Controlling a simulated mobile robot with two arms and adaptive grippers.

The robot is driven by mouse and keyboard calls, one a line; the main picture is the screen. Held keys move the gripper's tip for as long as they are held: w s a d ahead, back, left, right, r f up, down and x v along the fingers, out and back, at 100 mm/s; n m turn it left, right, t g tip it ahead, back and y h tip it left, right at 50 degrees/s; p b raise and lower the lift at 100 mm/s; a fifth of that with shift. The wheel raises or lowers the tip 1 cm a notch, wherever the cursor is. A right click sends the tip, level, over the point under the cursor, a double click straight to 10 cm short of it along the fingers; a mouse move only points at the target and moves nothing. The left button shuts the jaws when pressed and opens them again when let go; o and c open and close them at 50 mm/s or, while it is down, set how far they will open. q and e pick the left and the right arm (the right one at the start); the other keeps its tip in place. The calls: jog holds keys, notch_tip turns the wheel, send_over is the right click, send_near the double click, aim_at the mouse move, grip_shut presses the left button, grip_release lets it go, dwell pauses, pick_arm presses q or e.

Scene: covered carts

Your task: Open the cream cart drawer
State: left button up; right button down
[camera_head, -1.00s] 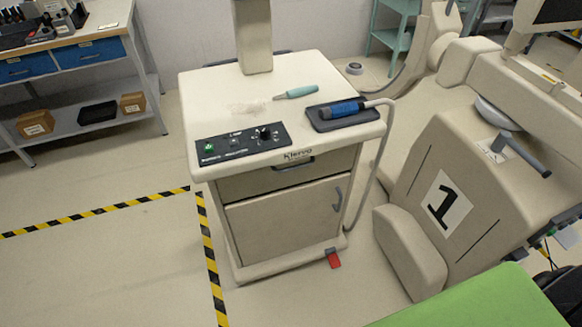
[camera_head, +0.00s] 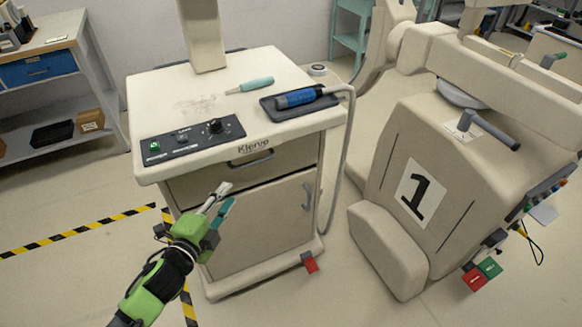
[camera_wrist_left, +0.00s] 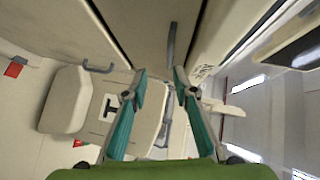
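The cream cart (camera_head: 160,95) stands in the middle of the head view. Its drawer (camera_head: 205,183) is shut, under the top, with a dark handle (camera_head: 250,158) on its front. The handle also shows in the left wrist view (camera_wrist_left: 171,42), beyond the fingertips. My left gripper (camera_head: 226,197) is in front of the cart, to the left of and below the drawer handle in the picture. Its fingers (camera_wrist_left: 160,74) are apart with nothing between them, and it appears clear of the handle. My right gripper is not in view.
Below the drawer is a closed door with a grey handle (camera_head: 307,196). A teal-handled tool (camera_head: 256,84) and a blue-gripped handpiece (camera_head: 297,97) lie on top. A large machine marked 1 (camera_head: 385,250) stands close on the right.

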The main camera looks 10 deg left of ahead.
aim_at(251, 165)
pick_arm(q)
jog(key=shift+m, duration=0.3)
jog(key=x, duration=0.4)
jog(key=d+r+x, duration=0.1)
jog(key=x, duration=0.4)
jog(key=r+p+x, duration=0.1)
jog(key=x, duration=0.4)
jog(key=shift+d+r, duration=0.1)
jog(key=shift+d, duration=0.2)
grip_shut()
